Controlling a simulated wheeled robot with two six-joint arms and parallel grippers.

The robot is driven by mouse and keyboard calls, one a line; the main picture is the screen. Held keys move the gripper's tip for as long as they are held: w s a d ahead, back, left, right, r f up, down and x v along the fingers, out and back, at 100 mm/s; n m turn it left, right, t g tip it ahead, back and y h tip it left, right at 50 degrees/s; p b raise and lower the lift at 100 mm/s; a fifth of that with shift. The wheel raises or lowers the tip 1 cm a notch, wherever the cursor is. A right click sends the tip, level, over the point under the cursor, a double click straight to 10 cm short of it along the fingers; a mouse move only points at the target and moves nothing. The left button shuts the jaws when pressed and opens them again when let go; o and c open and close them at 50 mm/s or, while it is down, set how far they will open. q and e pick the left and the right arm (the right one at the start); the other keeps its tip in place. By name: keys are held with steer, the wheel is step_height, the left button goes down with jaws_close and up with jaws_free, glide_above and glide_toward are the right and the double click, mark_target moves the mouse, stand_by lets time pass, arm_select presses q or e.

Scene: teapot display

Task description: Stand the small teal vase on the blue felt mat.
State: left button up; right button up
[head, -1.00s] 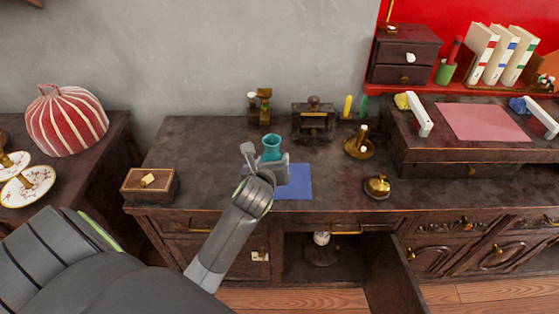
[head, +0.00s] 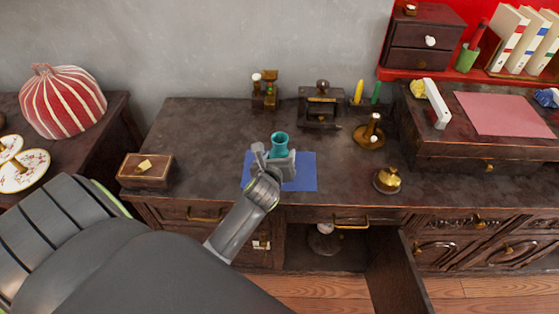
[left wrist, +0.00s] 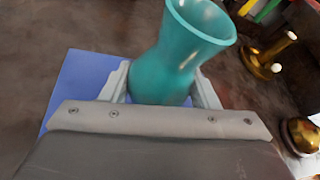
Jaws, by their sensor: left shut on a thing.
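The small teal vase (head: 279,142) is upright between the fingers of my left gripper (head: 273,160), which is shut on it. In the left wrist view the vase (left wrist: 180,60) fills the space between the fingers, its flared mouth tipped toward the upper right of the picture. The blue felt mat (head: 303,178) lies flat on the dark desk. The vase and gripper appear over the mat's left half in the head view. The mat (left wrist: 75,80) also shows behind and left of the vase. The vase's base is hidden by the gripper, so contact with the mat cannot be seen. My right gripper is out of view.
A brass bell (head: 386,180) and a brass candlestick (head: 369,132) stand right of the mat. A wooden box (head: 146,171) is at the left. A dark metal device (head: 320,107) stands behind. A cabinet door (head: 396,275) hangs open below.

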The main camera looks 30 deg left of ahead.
arm_select(q)
steer(key=shift+f, duration=0.5)
steer(key=shift+f, duration=0.15)
steer(key=o, duration=1.1)
steer(key=shift+s+d+r, duration=0.1)
steer(key=shift+s+r, duration=0.1)
steer(key=shift+r, duration=0.05)
steer(key=p+v, duration=0.2)
steer(key=v, duration=0.9)
steer(key=shift+s, duration=0.3)
